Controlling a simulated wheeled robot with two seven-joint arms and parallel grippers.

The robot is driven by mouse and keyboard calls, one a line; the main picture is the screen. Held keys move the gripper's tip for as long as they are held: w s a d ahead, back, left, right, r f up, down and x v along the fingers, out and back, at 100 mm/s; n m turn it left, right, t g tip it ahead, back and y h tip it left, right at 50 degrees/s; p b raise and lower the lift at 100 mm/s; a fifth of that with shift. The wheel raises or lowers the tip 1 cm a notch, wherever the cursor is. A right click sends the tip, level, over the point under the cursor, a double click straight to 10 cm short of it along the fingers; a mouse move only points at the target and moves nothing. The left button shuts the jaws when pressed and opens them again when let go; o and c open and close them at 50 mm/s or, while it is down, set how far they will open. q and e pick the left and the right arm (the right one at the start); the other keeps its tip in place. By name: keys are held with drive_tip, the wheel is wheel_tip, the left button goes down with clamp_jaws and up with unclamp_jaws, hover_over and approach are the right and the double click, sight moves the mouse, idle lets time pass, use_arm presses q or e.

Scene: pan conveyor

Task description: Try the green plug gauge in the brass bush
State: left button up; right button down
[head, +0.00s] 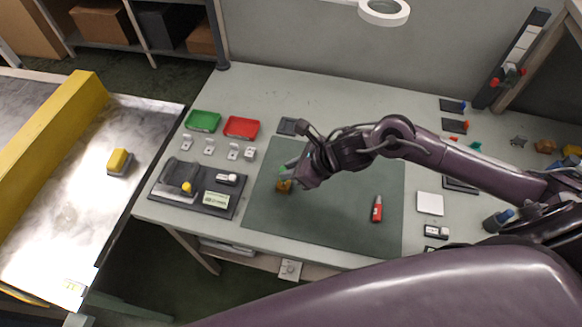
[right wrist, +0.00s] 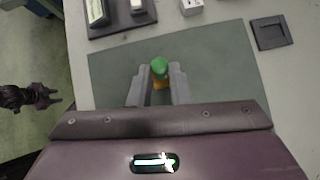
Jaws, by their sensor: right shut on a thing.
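My right gripper (head: 285,177) is over the left part of the dark green mat (head: 325,225). In the right wrist view my right gripper (right wrist: 157,88) is shut on the green plug gauge (right wrist: 159,66), whose rounded green top shows between the fingers. The brass bush (head: 284,187) is low at the fingertips, and it also shows right under the green top in the wrist view (right wrist: 160,84). The fingers hide the lower gauge, so I cannot tell whether it is inside the bush or just above it. My left gripper does not show clearly.
A red plug gauge (head: 377,209) lies on the mat's right side. A dark fixture tray (head: 165,195), a green tray (head: 203,121) and a red tray (head: 242,127) are to the left. A white pad (head: 430,203) lies to the right. The mat's middle is clear.

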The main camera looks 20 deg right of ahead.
drive_tip(key=shift+f+b, duration=0.1)
drive_tip(key=shift+b, duration=0.4)
idle(0.8)
idle(0.9)
wheel_tip(320, 180, up, 6)
drive_tip(key=p, duration=0.3)
idle(1.0)
